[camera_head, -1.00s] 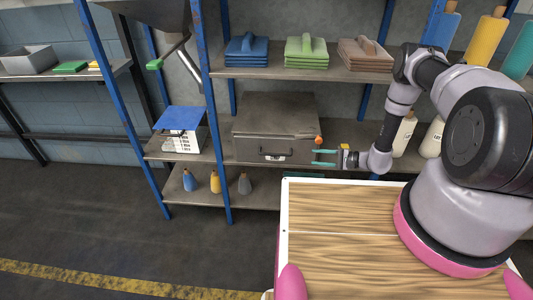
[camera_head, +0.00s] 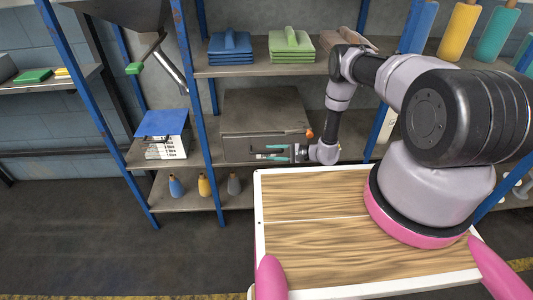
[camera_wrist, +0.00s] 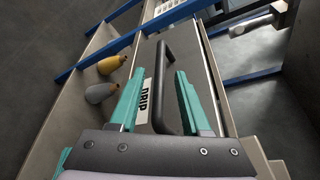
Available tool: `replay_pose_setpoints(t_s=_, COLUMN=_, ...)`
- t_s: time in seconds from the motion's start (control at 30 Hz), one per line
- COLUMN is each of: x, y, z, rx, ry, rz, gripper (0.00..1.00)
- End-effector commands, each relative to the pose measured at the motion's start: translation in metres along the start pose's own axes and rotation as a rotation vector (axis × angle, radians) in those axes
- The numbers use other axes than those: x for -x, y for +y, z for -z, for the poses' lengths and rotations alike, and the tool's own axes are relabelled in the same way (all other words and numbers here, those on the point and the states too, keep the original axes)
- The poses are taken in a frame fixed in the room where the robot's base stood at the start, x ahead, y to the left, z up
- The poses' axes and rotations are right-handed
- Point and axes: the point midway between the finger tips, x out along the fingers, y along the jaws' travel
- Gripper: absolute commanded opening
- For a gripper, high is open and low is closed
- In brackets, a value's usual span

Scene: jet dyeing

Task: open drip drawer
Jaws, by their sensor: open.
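The drip drawer is the grey box unit (camera_head: 264,118) on the middle shelf, its front facing me and closed as far as I can see. In the wrist view its front (camera_wrist: 190,62) carries a white label reading DRIP (camera_wrist: 144,101) and a black bar handle (camera_wrist: 164,88). My gripper (camera_head: 255,152) is in front of the drawer face and hides much of the handle in the head view. In the wrist view my gripper (camera_wrist: 158,92) is open, its two teal fingers on either side of the handle, with gaps showing. Contact with the handle is not visible.
An orange knob (camera_head: 309,133) sits at the unit's right front corner. Blue rack posts (camera_head: 196,90) stand beside it. Several bottles (camera_head: 204,185) stand on the lower shelf. A blue-topped white box (camera_head: 165,146) is to the left. My wooden top lies in front.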

Motion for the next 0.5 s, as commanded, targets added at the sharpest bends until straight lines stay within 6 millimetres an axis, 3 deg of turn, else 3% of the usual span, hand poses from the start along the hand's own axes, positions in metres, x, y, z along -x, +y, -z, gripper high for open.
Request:
replay_pose_setpoints(t_s=0.2, x=-0.024, y=0.001, z=0.000, rx=0.000, ry=-0.001, rz=-0.001, gripper=0.47)
replay_pose_setpoints(t_s=0.5, x=-0.027, y=0.000, z=0.000, rx=0.000, ry=0.000, rz=0.000, gripper=0.47)
